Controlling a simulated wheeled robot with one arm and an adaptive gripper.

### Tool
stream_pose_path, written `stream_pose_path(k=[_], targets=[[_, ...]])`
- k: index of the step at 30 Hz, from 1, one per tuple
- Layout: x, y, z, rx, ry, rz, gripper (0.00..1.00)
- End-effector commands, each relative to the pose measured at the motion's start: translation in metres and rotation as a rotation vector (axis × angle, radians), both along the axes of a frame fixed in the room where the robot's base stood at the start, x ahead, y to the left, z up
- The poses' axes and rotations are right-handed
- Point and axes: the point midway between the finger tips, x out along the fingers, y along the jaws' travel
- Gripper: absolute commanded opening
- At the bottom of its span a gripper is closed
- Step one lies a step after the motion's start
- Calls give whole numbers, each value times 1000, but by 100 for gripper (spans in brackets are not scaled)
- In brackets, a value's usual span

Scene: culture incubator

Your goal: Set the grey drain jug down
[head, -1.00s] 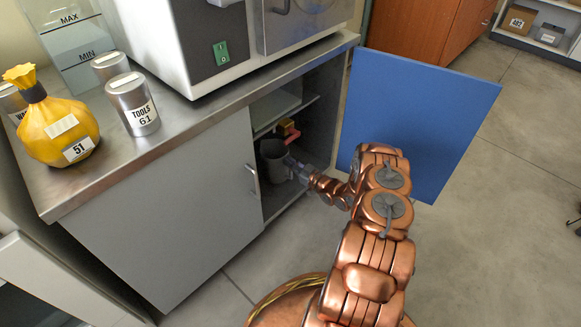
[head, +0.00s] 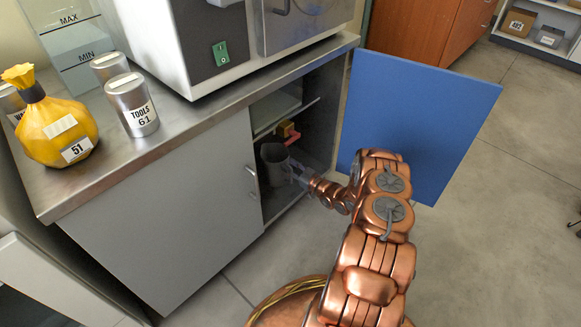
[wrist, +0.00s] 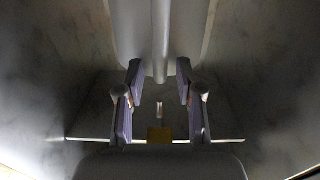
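The grey drain jug (head: 273,161) is inside the open lower cabinet, at its front left, close to the cabinet floor. My gripper (head: 293,170) reaches in from the right beside it, partly hidden by shadow. In the wrist view the jug's pale body fills the top, with its upright handle (wrist: 160,42) in the middle. My gripper (wrist: 160,76) has its two fingers apart, one on each side of the handle, with a visible gap on both sides. Whether the jug's base touches the cabinet floor is hidden.
The blue door (head: 425,120) stands open to the right of my arm. A shelf (head: 272,112) crosses the cabinet above the jug. The closed grey door (head: 165,215) is on the left.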

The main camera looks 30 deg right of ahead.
Motion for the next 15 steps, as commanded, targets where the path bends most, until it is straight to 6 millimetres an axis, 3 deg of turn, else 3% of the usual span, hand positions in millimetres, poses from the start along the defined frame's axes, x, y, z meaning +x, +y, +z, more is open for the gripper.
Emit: stream_pose_path(k=[5, 15], targets=[[-17, -5, 2, 2, 1, -2, 36], [-80, -20, 3, 0, 2, -5, 36]])
